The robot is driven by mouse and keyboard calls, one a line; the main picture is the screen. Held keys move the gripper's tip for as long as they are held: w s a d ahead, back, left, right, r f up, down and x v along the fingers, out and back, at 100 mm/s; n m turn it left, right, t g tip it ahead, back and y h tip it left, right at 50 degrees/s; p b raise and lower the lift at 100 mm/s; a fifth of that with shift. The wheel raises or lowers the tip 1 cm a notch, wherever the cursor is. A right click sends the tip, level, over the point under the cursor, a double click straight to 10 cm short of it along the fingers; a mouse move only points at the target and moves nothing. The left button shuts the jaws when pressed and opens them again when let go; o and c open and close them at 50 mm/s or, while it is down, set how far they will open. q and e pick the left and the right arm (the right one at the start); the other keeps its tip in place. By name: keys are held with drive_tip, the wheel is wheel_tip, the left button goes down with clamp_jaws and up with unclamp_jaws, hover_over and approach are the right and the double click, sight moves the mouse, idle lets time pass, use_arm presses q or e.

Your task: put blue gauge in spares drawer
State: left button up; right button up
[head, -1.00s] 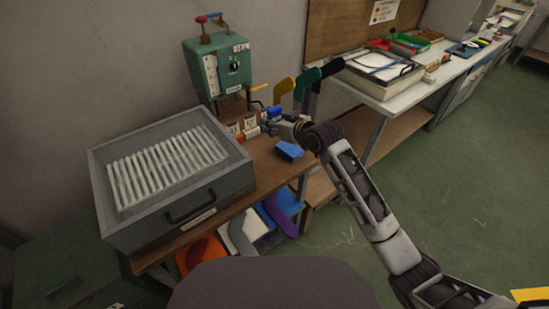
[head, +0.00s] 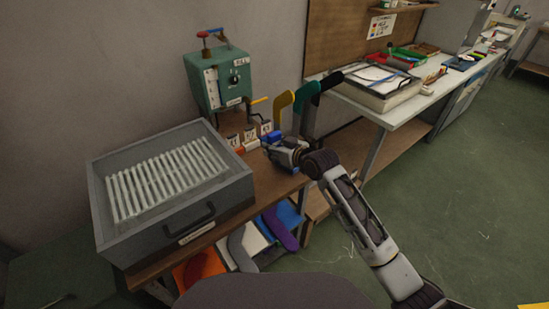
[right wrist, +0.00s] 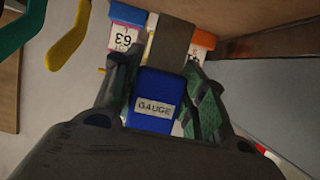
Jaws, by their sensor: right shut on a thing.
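The blue gauge (right wrist: 155,98), a block with a white "GAUGE" label, is between the fingers of my right gripper (right wrist: 160,95) in the right wrist view. The gripper is shut on it. In the head view my right gripper (head: 279,149) is over the right end of the wooden bench, beside several small tagged blocks. The gauge is mostly or fully hidden by the gripper there. No drawer is clearly marked as spares; a grey box (head: 178,243) with a front handle and an unreadable label stands at the left of the bench. My left gripper is not in view.
A green machine (head: 222,78) stands behind the blocks. Yellow, green and black sock boards (head: 283,103) stand upright at the bench's right end. Coloured boards (head: 203,267) lie on a shelf below. A white table (head: 400,113) carries trays at the right; green floor is clear.

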drive_tip(key=shift+f, duration=0.35)
wheel_tip(320, 180, down, 3)
drive_tip(key=shift+f+b, duration=0.35)
drive_tip(key=shift+f, duration=0.25)
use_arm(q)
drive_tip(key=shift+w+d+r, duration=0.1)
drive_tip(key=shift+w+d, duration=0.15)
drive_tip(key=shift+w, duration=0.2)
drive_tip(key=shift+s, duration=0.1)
use_arm(e)
drive_tip(key=shift+f, duration=0.1)
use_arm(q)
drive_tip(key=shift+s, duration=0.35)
use_arm(e)
drive_tip(key=o, duration=1.1)
drive_tip(key=shift+c, duration=0.2)
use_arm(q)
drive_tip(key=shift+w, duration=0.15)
